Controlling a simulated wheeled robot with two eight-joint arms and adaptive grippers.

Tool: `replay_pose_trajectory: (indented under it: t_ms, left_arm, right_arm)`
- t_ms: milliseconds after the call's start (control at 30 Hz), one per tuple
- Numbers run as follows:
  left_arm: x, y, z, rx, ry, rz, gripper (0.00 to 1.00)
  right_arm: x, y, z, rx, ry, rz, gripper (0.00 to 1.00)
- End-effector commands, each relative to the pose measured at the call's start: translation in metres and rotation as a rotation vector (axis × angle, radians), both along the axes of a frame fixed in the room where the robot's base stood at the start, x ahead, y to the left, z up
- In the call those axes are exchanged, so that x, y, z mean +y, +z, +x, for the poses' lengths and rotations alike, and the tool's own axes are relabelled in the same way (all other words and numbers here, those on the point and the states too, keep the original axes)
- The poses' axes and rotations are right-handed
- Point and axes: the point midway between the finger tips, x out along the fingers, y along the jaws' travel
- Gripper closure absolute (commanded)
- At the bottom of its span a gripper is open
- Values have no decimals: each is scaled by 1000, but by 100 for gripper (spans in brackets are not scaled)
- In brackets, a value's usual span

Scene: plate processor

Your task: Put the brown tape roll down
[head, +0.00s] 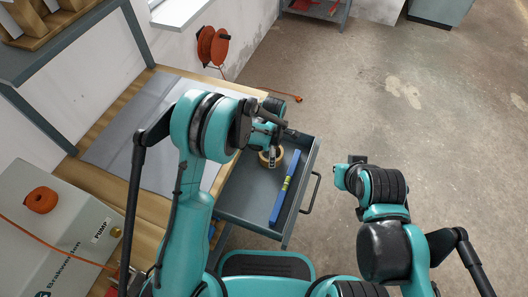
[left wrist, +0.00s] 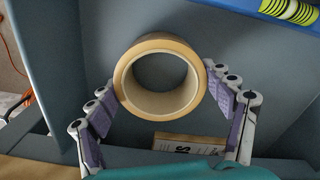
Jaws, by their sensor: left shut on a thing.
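The brown tape roll (left wrist: 160,106) is between the two fingers of my left gripper (left wrist: 170,112), whose purple pads press its sides. In the head view the roll (head: 279,157) shows under my left gripper (head: 268,152), over the open grey drawer (head: 243,196). Its open ring faces the wrist camera. I cannot tell whether the roll touches the drawer floor. My right gripper (head: 347,172) is over bare floor right of the drawer; its fingers are too small to read.
A blue spirit level (head: 278,187) lies in the drawer, right of the roll. A small labelled box (left wrist: 190,141) is near the roll in the left wrist view. A grey mat (head: 130,135) covers the workbench.

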Motion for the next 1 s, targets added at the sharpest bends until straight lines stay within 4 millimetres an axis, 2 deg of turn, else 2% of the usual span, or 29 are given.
replay_pose_trajectory:
  t_ms: [67, 100, 400, 433, 500, 867, 1000]
  left_arm:
    - [-5, -8, -2, 0, 2, 0, 53]
    - [-5, -7, -2, 0, 3, 0, 57]
    - [-4, -10, -2, 0, 3, 0, 58]
    - [-4, -9, -2, 0, 3, 0, 12]
    - [-4, -9, -2, 0, 3, 0, 0]
    - [-4, -7, -2, 0, 2, 0, 0]
    - [3, 8, 1, 0, 2, 0, 0]
  right_arm:
    - [0, -5, 0, 0, 0, 0, 100]
    - [0, -4, 0, 0, 0, 0, 100]
    - [0, -8, 0, 0, 0, 0, 100]
    - [0, -7, 0, 0, 0, 0, 100]
    - [0, -6, 0, 0, 0, 0, 100]
    - [0, -4, 0, 0, 0, 0, 100]
    - [0, 6, 0, 0, 0, 0, 100]
